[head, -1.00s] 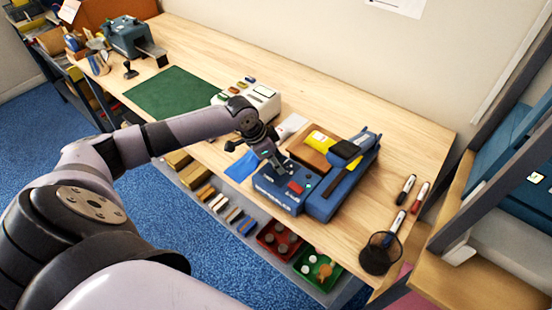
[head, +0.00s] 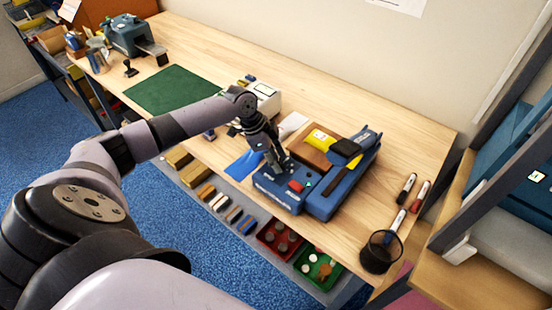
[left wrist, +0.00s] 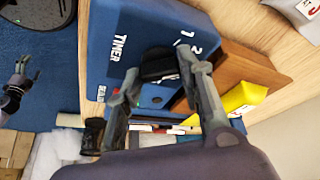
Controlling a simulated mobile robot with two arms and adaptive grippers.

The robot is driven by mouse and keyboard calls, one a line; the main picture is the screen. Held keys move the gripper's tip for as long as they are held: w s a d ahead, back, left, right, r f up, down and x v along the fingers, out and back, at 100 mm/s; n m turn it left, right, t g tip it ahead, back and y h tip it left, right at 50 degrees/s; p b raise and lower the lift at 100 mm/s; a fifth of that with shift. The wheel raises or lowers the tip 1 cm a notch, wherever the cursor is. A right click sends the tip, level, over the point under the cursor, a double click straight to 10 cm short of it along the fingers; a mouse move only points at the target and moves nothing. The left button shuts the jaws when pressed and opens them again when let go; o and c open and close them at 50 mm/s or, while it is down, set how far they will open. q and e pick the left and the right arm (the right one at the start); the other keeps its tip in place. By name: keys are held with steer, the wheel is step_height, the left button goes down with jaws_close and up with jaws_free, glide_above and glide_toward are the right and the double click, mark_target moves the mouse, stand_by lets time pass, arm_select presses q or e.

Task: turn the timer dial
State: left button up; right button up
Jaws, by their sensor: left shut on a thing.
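The blue machine (head: 322,208) stands on the bench. Its panel (left wrist: 104,20) carries the white word TIMER and numbers in the left wrist view. The black timer dial (left wrist: 157,64) sits on this panel. My left gripper (head: 276,166) reaches down to the panel from the left. In the left wrist view its fingers (left wrist: 159,66) are on either side of the dial and shut on it. The fingers hide the dial's edges, and the dial's pointer cannot be made out. What looks like my right gripper (left wrist: 17,88) shows small at the left wrist view's left edge, its jaws unclear.
Markers (head: 406,189) and a black mesh cup (head: 380,252) are to the right. A green mat (head: 172,90) lies left. Red (head: 279,241) and green (head: 318,271) trays sit below the front edge.

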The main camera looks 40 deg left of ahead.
arm_select(q)
steer(key=o, duration=1.2)
steer(key=shift+c, duration=0.2)
steer(key=shift+a+r, duration=0.1)
steer(key=shift+r, duration=0.15)
steer(key=v, duration=1.1)
steer(key=shift+r, duration=0.25)
steer(key=shift+s+f, duration=0.1)
steer(key=shift+s, duration=0.1)
